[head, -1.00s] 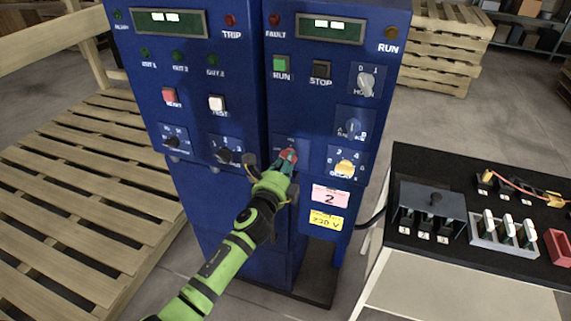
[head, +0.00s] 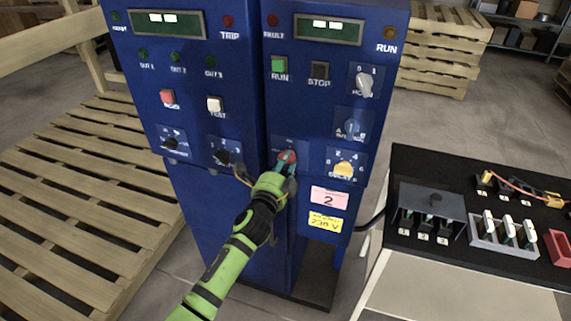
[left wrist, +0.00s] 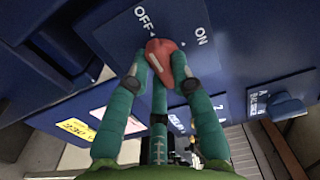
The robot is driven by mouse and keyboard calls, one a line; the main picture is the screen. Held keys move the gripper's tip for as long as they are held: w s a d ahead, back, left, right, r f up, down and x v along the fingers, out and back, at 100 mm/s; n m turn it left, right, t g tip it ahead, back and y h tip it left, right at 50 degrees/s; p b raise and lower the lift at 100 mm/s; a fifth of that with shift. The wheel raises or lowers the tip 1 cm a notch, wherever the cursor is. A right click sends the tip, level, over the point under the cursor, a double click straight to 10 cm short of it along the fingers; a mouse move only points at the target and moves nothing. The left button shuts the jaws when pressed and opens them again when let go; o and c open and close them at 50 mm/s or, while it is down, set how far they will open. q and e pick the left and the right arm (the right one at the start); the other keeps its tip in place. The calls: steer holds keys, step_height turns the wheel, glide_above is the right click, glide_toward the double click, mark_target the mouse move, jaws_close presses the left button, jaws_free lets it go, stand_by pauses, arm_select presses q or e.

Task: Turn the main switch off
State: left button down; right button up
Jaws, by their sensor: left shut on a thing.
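The red main switch (left wrist: 165,58) is a rotary knob on a blue panel with OFF printed to its upper left and ON to its right in the left wrist view. It also shows in the head view (head: 287,157) on the lower part of the right blue cabinet. My left gripper (head: 285,165) is shut on the knob, with teal fingers (left wrist: 160,78) on either side of it. Fingers cover part of the knob, and I cannot tell for sure which label it points at. My right gripper is in neither view.
A yellow knob (head: 345,169), a blue knob (head: 352,127) and a grey knob (head: 364,84) sit right of the switch. A black-topped bench (head: 470,170) with switches stands at the right. Pallets (head: 85,190) lie at the left.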

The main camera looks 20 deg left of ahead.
arm_select(q)
steer(key=shift+r, duration=0.25)
steer(key=c, duration=1.1)
jaws_free()
steer(key=shift+w, duration=0.1)
steer(key=shift+o, duration=0.2)
steer(key=shift+f, duration=0.1)
steer(key=shift+f, duration=0.1)
steer(key=s, duration=1.2)
steer(key=shift+a, duration=0.2)
